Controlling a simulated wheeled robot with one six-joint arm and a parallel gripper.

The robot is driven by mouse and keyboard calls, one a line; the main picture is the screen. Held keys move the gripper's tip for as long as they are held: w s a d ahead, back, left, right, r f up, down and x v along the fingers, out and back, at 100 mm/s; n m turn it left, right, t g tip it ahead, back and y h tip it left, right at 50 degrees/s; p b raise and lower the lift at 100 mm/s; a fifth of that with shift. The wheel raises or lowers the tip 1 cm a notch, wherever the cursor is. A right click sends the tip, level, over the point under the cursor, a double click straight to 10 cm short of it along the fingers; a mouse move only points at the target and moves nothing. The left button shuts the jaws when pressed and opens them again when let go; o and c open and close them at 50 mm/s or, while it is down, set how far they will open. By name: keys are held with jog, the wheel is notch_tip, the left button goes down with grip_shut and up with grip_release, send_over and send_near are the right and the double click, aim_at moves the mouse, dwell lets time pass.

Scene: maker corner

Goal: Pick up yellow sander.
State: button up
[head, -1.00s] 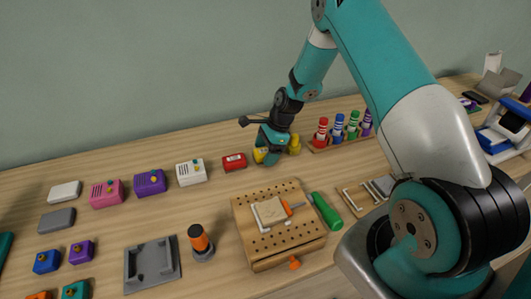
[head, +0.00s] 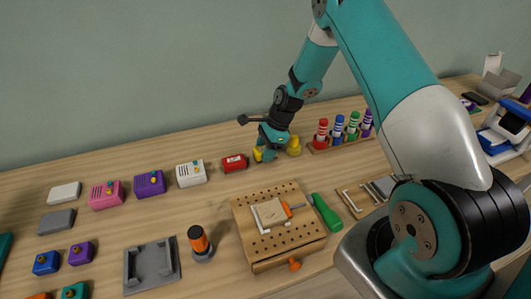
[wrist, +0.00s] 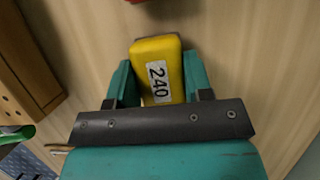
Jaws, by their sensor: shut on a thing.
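The yellow sander (wrist: 157,62) is a small block with a white "240" label. In the wrist view it sits between the two teal fingers of my gripper (wrist: 159,75), which press on its sides. In the head view my gripper (head: 268,154) is at the back of the bench, with the yellow sander (head: 257,154) partly hidden by the fingers. I cannot tell whether the sander is clear of the bench top.
A yellow knobbed thing (head: 294,147) stands just right of my gripper, and a red box (head: 234,162) just left. A pegged wooden block (head: 285,247) and a green-handled tool (head: 326,212) lie in front.

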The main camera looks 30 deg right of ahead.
notch_tip(320, 180, up, 19)
jog(key=shift+f, duration=0.15)
